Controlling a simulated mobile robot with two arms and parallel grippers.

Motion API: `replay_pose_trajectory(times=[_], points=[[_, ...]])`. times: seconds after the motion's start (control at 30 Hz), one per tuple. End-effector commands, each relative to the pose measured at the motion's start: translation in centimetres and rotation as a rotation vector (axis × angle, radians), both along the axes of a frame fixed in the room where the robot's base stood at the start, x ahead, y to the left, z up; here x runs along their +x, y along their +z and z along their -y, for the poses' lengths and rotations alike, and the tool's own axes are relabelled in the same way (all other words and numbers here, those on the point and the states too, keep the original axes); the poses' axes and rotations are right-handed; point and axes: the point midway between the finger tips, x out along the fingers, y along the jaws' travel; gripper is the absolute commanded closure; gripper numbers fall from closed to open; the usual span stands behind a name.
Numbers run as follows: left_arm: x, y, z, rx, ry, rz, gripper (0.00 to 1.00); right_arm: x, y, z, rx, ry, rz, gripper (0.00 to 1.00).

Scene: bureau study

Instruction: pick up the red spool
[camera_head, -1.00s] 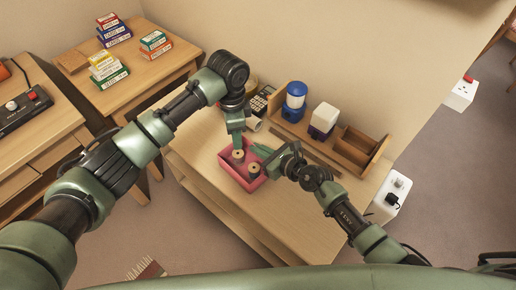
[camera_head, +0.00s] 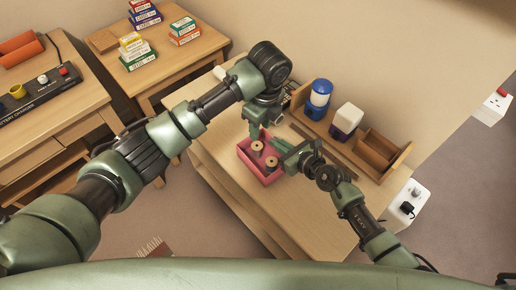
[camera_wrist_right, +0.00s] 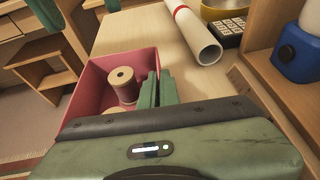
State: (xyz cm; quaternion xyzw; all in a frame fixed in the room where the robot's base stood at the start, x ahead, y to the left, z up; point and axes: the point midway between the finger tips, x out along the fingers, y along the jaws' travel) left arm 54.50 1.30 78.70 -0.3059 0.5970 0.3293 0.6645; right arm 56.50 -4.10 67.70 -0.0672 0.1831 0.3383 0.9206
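A pink box (camera_head: 243,156) stands on the light wooden desk. Two spools with pale tops stand upright inside, the far spool (camera_head: 257,148) and the near spool (camera_head: 271,162). In the right wrist view one spool (camera_wrist_right: 124,90) shows reddish thread; the other is mostly hidden behind my gripper body. I cannot tell for sure which one is the red spool. My left gripper (camera_head: 254,129) points down just above the far spool, apparently empty; its finger gap is not clear. My right gripper (camera_wrist_right: 159,90) has its fingers close together on either side of the box's right wall.
A white roll (camera_wrist_right: 195,35) and a calculator (camera_wrist_right: 228,33) lie beyond the box. The desk front is clear.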

Motion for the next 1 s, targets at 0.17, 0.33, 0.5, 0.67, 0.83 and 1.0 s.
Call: replay_pose_trajectory(times=[0.17, 0.33, 0.5, 0.67, 0.83, 1.0], points=[[-0.2, -0.1, 0.1, 0.023, -0.134, 0.001, 0.62, 0.0, -0.1, 0.0, -0.001, 0.0, -0.001, 1.0], [-0.1, -2.7, -0.2, 0.027, -0.148, -0.002, 0.62, 0.0, -0.1, 0.0, -0.001, 0.0, -0.001, 1.0], [0.2, -5.4, -0.4, 0.026, -0.148, 0.0, 0.62, 0.0, 0.0, 0.0, -0.001, 0.0, -0.001, 1.0], [0.4, -6.5, -0.5, 0.024, -0.147, 0.002, 0.62, 0.0, 0.0, 0.0, -0.001, 0.0, -0.001, 1.0], [0.8, -8.5, -0.7, 0.026, -0.147, 0.001, 0.62, 0.0, 0.0, 0.0, -0.001, 0.0, -0.001, 1.0], [1.1, -10.9, -1.0, 0.026, -0.146, 0.0, 0.62, 0.0, 0.0, 0.0, -0.001, 0.0, -0.001, 1.0]])
